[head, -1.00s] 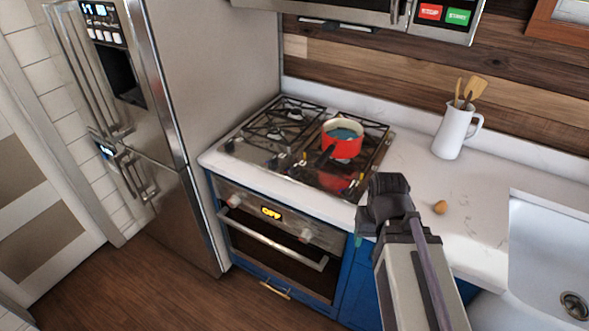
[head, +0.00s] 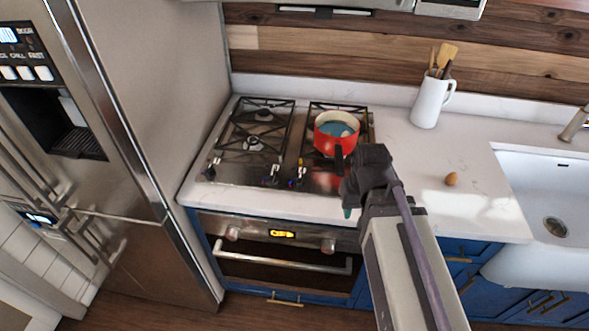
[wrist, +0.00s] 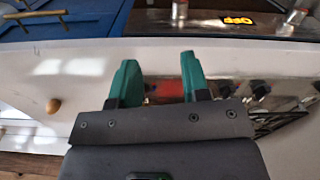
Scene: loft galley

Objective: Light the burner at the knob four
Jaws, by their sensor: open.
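The gas cooktop (head: 228,170) is set in the white counter, with several small knobs (head: 272,172) along its front edge. No knob number is readable, and I cannot tell which is knob four. My gripper (head: 347,210) is over the counter's front edge, right of the visible knobs, and hides the cooktop's front right part in the head view. In the wrist view its teal fingers (wrist: 158,84) are apart with nothing held. Dark knobs (wrist: 259,88) show to the right of the fingers there, apart from them. I see no flame.
A red pot (head: 324,143) with blue liquid sits on the right side of the cooktop, handle toward the front. An egg (head: 451,179) lies on the counter near the sink (head: 535,185). A white utensil jug (head: 428,103) stands behind. The oven display (head: 282,234) reads OFF.

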